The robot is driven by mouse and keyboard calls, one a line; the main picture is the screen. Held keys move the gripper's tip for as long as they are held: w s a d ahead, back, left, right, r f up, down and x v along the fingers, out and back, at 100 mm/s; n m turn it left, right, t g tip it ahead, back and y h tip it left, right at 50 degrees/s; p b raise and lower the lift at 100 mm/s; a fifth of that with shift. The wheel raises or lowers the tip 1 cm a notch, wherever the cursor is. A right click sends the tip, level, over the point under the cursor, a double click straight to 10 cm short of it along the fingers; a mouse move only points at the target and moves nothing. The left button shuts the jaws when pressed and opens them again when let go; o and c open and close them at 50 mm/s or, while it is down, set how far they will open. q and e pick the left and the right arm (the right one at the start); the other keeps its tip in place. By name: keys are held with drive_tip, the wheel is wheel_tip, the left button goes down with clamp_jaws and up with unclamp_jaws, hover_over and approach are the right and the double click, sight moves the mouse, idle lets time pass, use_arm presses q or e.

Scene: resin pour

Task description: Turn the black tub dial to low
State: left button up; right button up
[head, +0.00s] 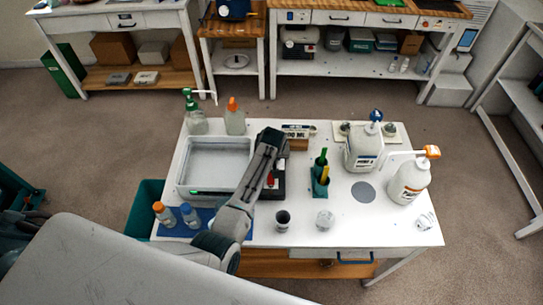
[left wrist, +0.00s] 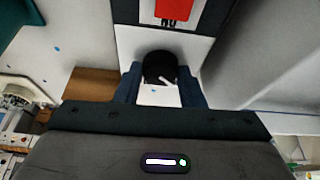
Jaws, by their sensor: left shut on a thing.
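The black tub dial (left wrist: 158,66) shows in the left wrist view on a white panel, with a white pointer mark toward its lower right. My left gripper (left wrist: 160,88) has its two blue fingers on either side of the dial and is shut on it. In the head view my left arm reaches over the table, and its wrist hides the dial and the fingertips. The pale tub (head: 183,178) stands just left of the arm. The dial's scale markings are too small to read. My right gripper is in neither view.
A black box with a red part (left wrist: 172,10) lies beside the dial. A green holder (head: 320,186) and cups stand to the right, with a white jug (head: 362,155) and an orange-topped bottle (head: 408,184) beyond. Two small bottles stand on a blue mat (head: 178,229) at front left.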

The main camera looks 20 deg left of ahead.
use_arm(q)
drive_tip(key=shift+f, duration=0.1)
drive_tip(key=shift+s, duration=0.1)
idle(0.4)
drive_tip(key=o, duration=1)
drive_tip(key=b+v, duration=0.3)
drive_tip(key=v, duration=0.7)
drive_tip(key=shift+d+r, duration=0.15)
drive_tip(key=shift+r, duration=0.25)
drive_tip(key=shift+f, duration=0.1)
